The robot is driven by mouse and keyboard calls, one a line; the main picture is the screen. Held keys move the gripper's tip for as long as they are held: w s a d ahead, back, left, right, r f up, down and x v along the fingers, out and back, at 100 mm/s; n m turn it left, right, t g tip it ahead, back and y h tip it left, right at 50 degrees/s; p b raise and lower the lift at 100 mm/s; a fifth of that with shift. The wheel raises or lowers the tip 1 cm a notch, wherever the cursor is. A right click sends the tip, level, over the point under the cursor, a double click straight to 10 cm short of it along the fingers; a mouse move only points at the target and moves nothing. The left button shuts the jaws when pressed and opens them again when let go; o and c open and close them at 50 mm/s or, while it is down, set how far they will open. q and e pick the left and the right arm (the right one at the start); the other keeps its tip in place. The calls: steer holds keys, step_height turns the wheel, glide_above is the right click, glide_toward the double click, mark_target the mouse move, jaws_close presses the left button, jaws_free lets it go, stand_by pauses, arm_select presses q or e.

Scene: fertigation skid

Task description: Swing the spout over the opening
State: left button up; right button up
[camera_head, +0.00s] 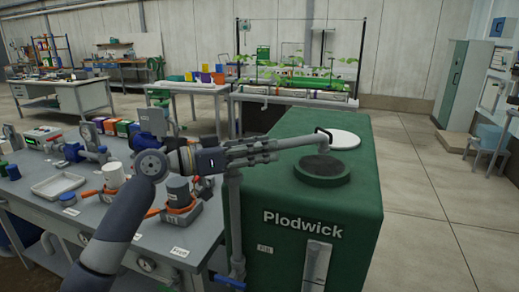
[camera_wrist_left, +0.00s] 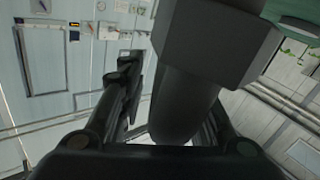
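The grey spout (camera_head: 306,144) runs from the upright pipe (camera_head: 236,200) across the green tank (camera_head: 345,205). Its bent end shows just above the back rim of the round opening (camera_head: 322,172) in the head view; whether it is centred over it I cannot tell. A black curved handle (camera_head: 325,134) shows at that end. My left gripper (camera_head: 274,151) lies along the spout, fingers apart. In the left wrist view a thick dark grey pipe (camera_wrist_left: 185,105) and block lie between or before the fingers, with a gap beside the left finger. Firm contact is not visible. My right gripper is not in view.
A white round disc (camera_head: 343,139) lies on the tank behind the opening. The bench (camera_head: 90,215) at left holds a tray (camera_head: 58,185), orange-clamped fittings and meters. A plant rack (camera_head: 295,97) stands behind. The floor (camera_head: 430,230) right of the tank is clear.

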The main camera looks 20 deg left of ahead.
arm_select(q)
steer(key=shift+f, duration=0.1)
steer(key=shift+w+f, duration=0.1)
steer(key=shift+w, duration=0.05)
steer(key=shift+w+a, duration=0.1)
steer(key=shift+a, duration=0.15)
steer(key=v, duration=1.1)
steer(key=shift+s+a, duration=0.2)
steer(key=shift+s, duration=0.25)
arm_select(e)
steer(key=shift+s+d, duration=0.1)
